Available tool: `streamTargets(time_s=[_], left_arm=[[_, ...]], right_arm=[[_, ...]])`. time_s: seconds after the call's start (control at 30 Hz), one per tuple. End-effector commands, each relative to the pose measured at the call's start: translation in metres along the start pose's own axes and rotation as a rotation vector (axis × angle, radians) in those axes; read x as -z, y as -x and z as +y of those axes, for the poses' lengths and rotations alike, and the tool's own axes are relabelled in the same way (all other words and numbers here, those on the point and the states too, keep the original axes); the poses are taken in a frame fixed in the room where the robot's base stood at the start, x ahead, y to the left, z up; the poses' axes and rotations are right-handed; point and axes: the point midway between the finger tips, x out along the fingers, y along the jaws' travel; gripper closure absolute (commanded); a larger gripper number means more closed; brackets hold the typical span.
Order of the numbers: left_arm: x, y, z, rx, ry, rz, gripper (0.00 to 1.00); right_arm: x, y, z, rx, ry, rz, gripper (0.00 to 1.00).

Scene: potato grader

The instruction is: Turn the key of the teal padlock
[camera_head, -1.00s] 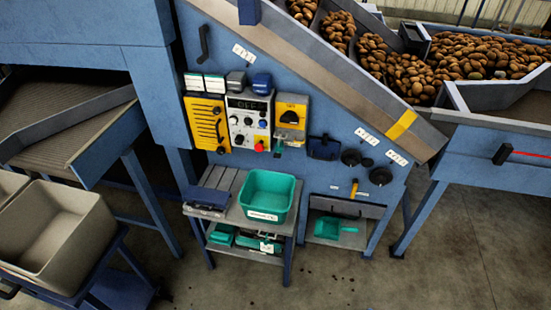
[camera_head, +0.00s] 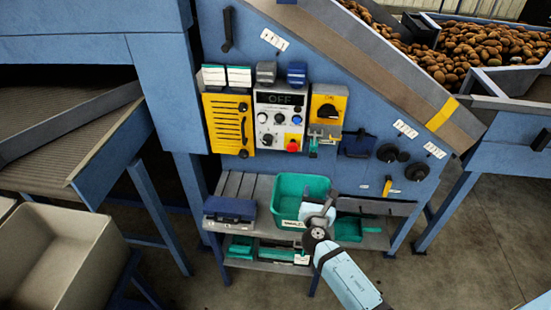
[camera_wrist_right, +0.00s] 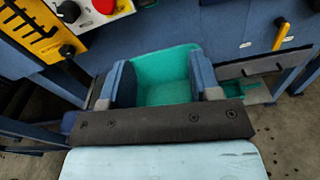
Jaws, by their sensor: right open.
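A small teal padlock (camera_head: 313,147) hangs under the yellow switch box (camera_head: 328,103) on the blue machine wall. It is too small to tell how its key sits. My right gripper (camera_head: 319,212) is in front of the teal crate, below the padlock and apart from it. In the right wrist view its two blue fingers (camera_wrist_right: 164,72) stand wide apart with nothing held between them. The padlock does not show in the right wrist view. My left gripper is not in view.
The teal crate (camera_head: 290,188) stands on a slatted bench beside a dark blue box (camera_head: 230,209). A control panel (camera_head: 279,118) with a red button (camera_head: 292,146) is left of the switch box. Dark round knobs (camera_head: 387,153) are on the wall to the right.

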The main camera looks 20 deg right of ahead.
Motion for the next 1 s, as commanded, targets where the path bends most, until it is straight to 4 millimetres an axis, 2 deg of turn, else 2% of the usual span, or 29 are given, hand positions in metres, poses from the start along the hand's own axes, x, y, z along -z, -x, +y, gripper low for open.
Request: streamTargets(time_s=[0.1, 0.27, 0.37, 0.7, 0.9, 1.0], left_arm=[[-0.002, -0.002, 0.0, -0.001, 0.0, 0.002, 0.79], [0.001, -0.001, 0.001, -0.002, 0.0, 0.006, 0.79], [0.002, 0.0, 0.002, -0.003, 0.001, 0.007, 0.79], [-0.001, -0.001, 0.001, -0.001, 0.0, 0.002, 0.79], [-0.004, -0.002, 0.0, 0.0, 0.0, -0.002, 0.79], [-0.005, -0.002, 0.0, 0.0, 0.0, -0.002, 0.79]], right_arm=[[-0.005, -0.009, 0.002, 0.014, 0.106, -0.044, 0.43], [-0.009, -0.021, 0.002, 0.018, 0.138, -0.057, 0.43], [-0.011, -0.036, 0.002, 0.017, 0.135, -0.057, 0.43], [-0.014, -0.107, 0.001, 0.017, 0.133, -0.056, 0.43], [-0.015, -0.137, 0.001, 0.016, 0.131, -0.055, 0.43], [-0.015, -0.144, 0.0, 0.017, 0.132, -0.053, 0.43]])
